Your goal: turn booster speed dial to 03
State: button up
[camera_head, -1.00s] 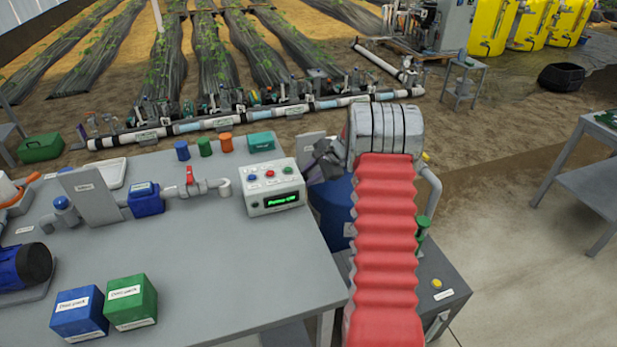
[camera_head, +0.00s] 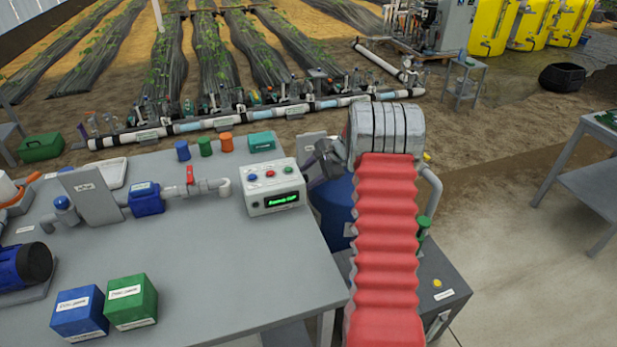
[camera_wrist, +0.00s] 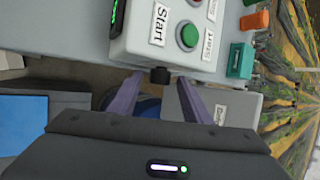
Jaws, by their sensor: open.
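A pale grey control box (camera_head: 272,188) with blue, red and green buttons and a lit green display stands at the table's right edge. In the wrist view the box (camera_wrist: 190,12) shows a green button and a Start label. A small black knob (camera_wrist: 160,75) juts from the box's near side; it may be the speed dial, but no scale or number on it is readable. My gripper (camera_wrist: 160,93) is open, its two purple fingers on either side of the knob and slightly short of it, with no visible contact. In the head view my gripper (camera_head: 318,170) is beside the box's right side.
The grey table (camera_head: 190,280) holds a blue box (camera_head: 79,312), a green box (camera_head: 131,302), and a pipe with a red-handled valve (camera_head: 190,178). Coloured caps and a teal case (camera_head: 262,142) stand behind the control box. A blue drum (camera_head: 332,205) is below my gripper.

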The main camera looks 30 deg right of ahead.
jog(key=v, duration=1.3)
jog(key=shift+s, duration=0.15)
jog(key=shift+r, duration=0.1)
